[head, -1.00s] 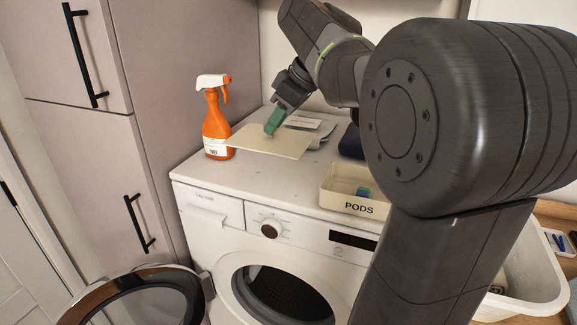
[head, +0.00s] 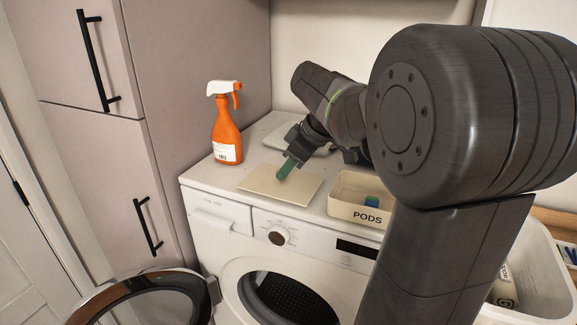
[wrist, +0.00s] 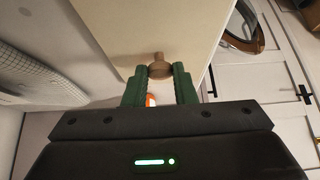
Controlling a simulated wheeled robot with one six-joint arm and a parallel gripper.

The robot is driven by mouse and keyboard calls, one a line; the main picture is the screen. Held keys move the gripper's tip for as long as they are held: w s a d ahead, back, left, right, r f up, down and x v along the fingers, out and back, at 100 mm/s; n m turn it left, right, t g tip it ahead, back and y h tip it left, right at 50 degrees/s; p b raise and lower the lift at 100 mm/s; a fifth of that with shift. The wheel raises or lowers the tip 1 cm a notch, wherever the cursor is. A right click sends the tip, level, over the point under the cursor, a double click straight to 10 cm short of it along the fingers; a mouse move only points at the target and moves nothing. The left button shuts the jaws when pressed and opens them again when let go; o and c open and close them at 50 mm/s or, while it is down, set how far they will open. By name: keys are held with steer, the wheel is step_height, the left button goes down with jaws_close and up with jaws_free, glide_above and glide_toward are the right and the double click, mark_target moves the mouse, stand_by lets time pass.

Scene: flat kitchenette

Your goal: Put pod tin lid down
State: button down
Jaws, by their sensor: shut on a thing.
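The pod tin lid (head: 262,184) is a flat cream rectangle on or just above the washing machine top, left of the open tin. In the wrist view the lid (wrist: 135,28) fills the upper middle, with a round brown knob (wrist: 160,69) between the green fingers. My gripper (head: 285,172) is shut on that knob; it also shows in the wrist view (wrist: 160,80). I cannot tell whether the lid touches the top. The cream pod tin (head: 343,205), marked PODS, stands open to the right with a blue and green pod (head: 372,202) inside.
An orange spray bottle (head: 226,130) stands behind and left of the lid. A grey folded cloth lies behind my gripper. The washing machine (head: 230,222) has its round door (head: 140,300) swung open at the left. A white basket (head: 540,270) stands at the right.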

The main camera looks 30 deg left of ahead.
steer(key=shift+f, duration=0.15)
steer(key=c, duration=1.2)
jaws_free()
steer(key=shift+r, duration=0.2)
steer(key=b+v, duration=0.1)
steer(key=v, duration=1.1)
